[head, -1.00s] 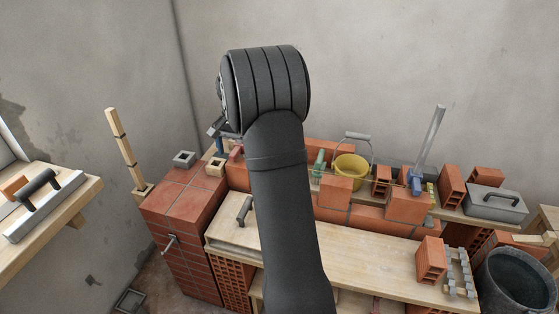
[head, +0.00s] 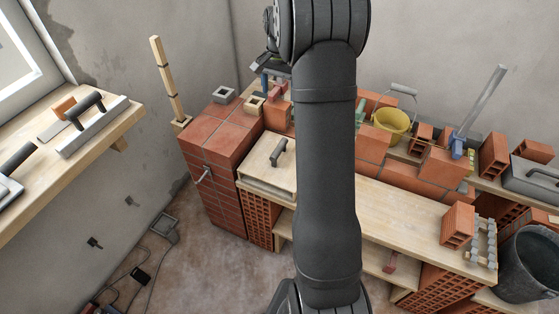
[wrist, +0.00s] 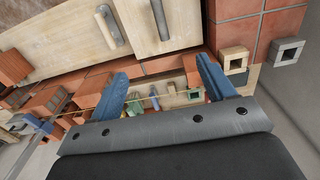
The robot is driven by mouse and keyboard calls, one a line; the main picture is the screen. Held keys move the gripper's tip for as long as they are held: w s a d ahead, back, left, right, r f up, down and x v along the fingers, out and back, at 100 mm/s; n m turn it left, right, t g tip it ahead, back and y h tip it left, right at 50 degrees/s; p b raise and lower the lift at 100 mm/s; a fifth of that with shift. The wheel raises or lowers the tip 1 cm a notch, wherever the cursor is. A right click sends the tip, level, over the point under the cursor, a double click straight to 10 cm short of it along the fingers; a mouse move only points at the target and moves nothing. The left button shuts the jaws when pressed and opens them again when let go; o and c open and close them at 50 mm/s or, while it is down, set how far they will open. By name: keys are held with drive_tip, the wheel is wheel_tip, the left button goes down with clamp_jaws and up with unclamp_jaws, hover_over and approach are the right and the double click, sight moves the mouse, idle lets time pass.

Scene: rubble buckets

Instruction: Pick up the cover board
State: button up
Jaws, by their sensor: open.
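The cover board, a pale wooden board (head: 262,172) with a dark bar handle (head: 278,152), lies flat at the left end of the workbench, beside the brick pillar. In the wrist view a pale board (wrist: 185,32) with a bar handle (wrist: 160,18) shows at the top, next to the red brick; I take it for the same board. My gripper (wrist: 162,70) is open, with two blue fingers apart and nothing between them. The fingers are apart from the board. In the head view my gripper is partly hidden behind my arm, over the back of the bench.
A brick pillar (head: 210,138) stands left of the board. Behind are bricks, a yellow bucket (head: 390,122) and a blue-handled tool (head: 458,146). A dark bucket (head: 527,265) stands at right.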

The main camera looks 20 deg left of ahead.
drive_tip(key=c, duration=0.4)
drive_tip(key=shift+c, duration=0.2)
drive_tip(key=t, duration=0.4)
approach(281, 144)
drive_tip(key=shift+t, duration=0.3)
drive_tip(key=x, duration=0.7)
drive_tip(key=shift+s+f, duration=0.15)
drive_tip(key=shift+f, duration=0.35)
drive_tip(key=shift+s+x, duration=0.2)
drive_tip(key=shift+x, duration=1.1)
drive_tip(key=shift+s+x, duration=0.15)
drive_tip(key=shift+x, duration=1.15)
